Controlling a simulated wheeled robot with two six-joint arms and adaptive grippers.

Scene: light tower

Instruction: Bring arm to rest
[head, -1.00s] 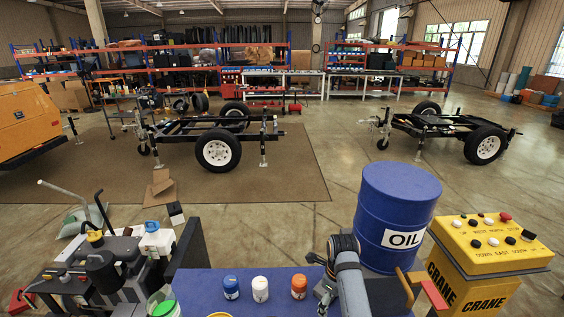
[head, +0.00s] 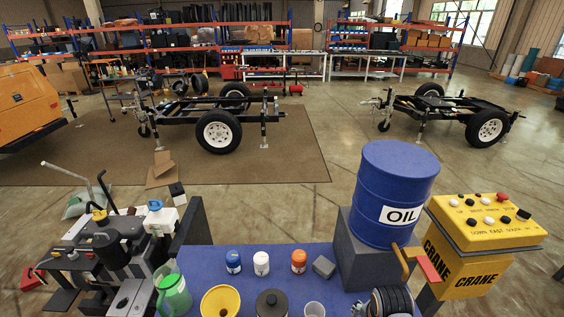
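Part of an arm of mine, a black ringed joint, shows at the bottom edge right of centre, in front of the grey block under the oil drum. No gripper fingers can be made out there, and my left arm is out of view. The blue table (head: 213,262) is at the bottom centre. On it stand a blue-capped bottle (head: 233,262), a white bottle (head: 261,264), an orange bottle (head: 299,262) and a small grey block (head: 324,267). Nearer are a yellow funnel-like bowl (head: 221,301), a dark lidded pot (head: 272,303) and a clear cup (head: 314,309).
The yellow crane box (head: 470,262) is at right. A green jug (head: 174,296) and dark machinery (head: 105,245) are at left. Open floor and trailers lie beyond.

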